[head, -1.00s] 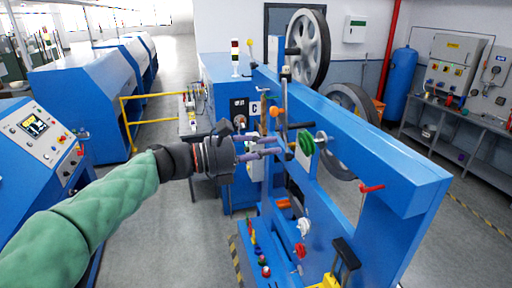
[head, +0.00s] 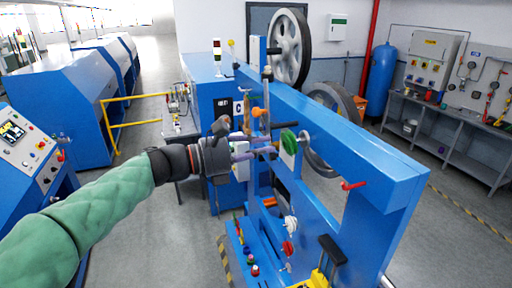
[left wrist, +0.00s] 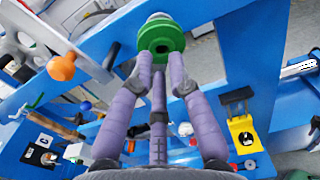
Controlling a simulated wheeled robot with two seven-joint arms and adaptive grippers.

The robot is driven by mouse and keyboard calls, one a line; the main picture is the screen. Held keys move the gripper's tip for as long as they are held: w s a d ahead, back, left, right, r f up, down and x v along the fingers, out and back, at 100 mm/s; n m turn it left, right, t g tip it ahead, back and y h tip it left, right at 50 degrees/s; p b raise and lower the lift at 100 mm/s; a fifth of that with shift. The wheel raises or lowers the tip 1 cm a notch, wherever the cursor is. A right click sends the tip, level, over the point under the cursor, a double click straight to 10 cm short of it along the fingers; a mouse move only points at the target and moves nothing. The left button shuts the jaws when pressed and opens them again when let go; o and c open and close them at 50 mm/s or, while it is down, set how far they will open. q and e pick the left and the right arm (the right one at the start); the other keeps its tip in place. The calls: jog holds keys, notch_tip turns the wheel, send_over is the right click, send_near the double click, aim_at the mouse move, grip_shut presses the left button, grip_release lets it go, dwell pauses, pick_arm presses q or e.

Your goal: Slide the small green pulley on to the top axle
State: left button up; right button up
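The small green pulley (head: 289,143) sits in front of a silver axle end (head: 304,138) on the left-facing side of the blue frame. In the left wrist view the green pulley (left wrist: 161,42) is at the top middle, with silver metal (left wrist: 158,18) just beyond it. My left gripper (head: 276,147) comes in from the left, its purple fingertips close to the pulley. In the left wrist view its fingertips (left wrist: 161,70) are apart and overlap the pulley's lower edge. I cannot tell whether they touch it. My right gripper is not in view.
The blue frame (head: 375,160) fills the middle right, with large grey wheels (head: 289,48) behind. An orange knob (head: 257,112) is above the left gripper. A red handle (head: 353,186) is to the right. Several small coloured parts stand on the lower blue ledge.

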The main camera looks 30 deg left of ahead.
pick_arm(q)
jog(key=shift+p+x, duration=0.45)
jog(key=shift+x, duration=2.3)
jog(key=b, duration=0.2)
send_near(283, 143)
jog(key=shift+d, duration=0.7)
jog(key=shift+w+r, duration=0.25)
